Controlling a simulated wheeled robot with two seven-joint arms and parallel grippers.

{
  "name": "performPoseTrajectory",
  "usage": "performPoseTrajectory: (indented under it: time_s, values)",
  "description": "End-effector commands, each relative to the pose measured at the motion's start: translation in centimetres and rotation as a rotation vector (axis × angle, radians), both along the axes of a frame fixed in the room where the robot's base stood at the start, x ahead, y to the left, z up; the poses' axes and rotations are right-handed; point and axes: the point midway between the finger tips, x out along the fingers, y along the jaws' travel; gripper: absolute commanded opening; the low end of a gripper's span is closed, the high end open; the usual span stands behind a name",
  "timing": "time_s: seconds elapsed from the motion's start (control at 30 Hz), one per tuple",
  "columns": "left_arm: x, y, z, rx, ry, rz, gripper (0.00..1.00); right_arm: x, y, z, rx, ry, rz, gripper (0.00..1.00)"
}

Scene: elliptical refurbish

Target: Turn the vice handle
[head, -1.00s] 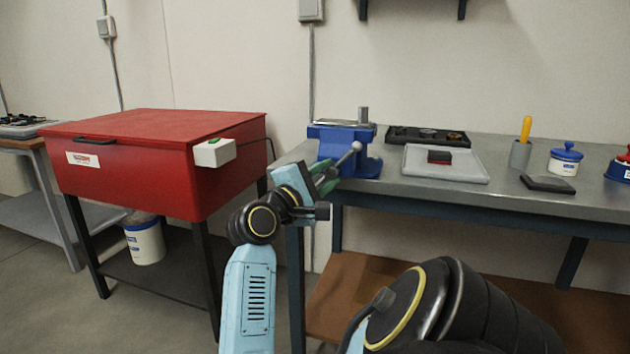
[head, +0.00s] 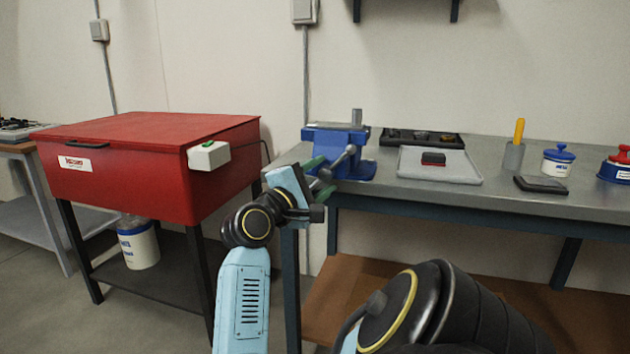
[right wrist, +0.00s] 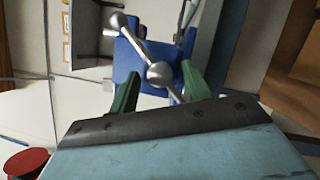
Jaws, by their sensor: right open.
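The blue vice (head: 340,152) stands at the left end of the workbench. Its grey metal handle (head: 343,161) slants across its front in the head view, with a ball at each end. My right gripper (head: 319,176) is at the lower end of the handle, with green fingers open. My left gripper is out of view.
A red cabinet (head: 140,165) stands left of the bench, with a narrow gap between.

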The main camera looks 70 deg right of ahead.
Motion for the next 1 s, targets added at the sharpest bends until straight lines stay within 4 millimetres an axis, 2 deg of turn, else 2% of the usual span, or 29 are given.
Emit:
performPoseTrajectory:
  time_s: [0.17,0.6,0.8,1.0]
  values:
    - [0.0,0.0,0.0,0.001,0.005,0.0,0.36,0.6,1.6,-0.4,0.003,0.001,0.004,0.48]
    - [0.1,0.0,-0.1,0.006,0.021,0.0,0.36,3.2,10.4,-1.7,0.001,0.001,0.004,0.48]
    - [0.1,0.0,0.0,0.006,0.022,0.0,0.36,3.8,12.3,-1.9,-0.001,-0.001,0.001,0.48]
    - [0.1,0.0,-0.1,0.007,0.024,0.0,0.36,3.9,12.6,-1.9,-0.002,-0.001,0.0,0.48]
